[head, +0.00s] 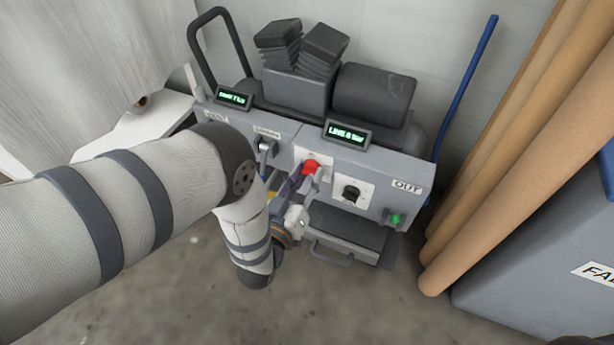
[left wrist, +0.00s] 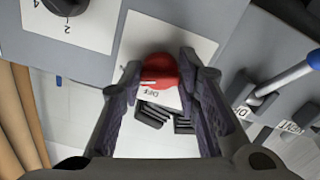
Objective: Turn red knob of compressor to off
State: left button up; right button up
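The compressor (head: 285,135) is a grey unit with a sloped front panel. Its red knob (head: 311,166) sits on a white plate near the middle of that panel. In the left wrist view the red knob (left wrist: 160,70) lies between the fingertips of my left gripper (left wrist: 158,62), with the word OFF printed just below it. The fingers are spread to either side of the knob; firm contact on both sides does not show. In the head view my left gripper (head: 303,180) reaches up to the knob from below and partly hides the plate.
A black dial (head: 352,193) and a green fitting (head: 395,219) lie right of the knob, a lever valve (head: 266,148) left. Two lit displays (head: 347,134) top the panel. Cardboard tubes (head: 500,150) and a blue-grey bin (head: 540,260) stand at the right. Floor in front is clear.

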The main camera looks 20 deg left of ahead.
pick_arm(q)
jog(key=shift+n, duration=0.3)
jog(key=shift+d+r+n+p, duration=0.1)
jog(key=shift+n+p, duration=0.4)
jog(key=shift+n, duration=2.8)
jog(key=shift+d+r+n+p, duration=0.1)
jog(key=shift+n+p, duration=0.4)
jog(key=shift+n, duration=2.8)
jog(key=o, duration=1.2)
jog(key=shift+c, duration=0.2)
jog(key=shift+s, duration=0.15)
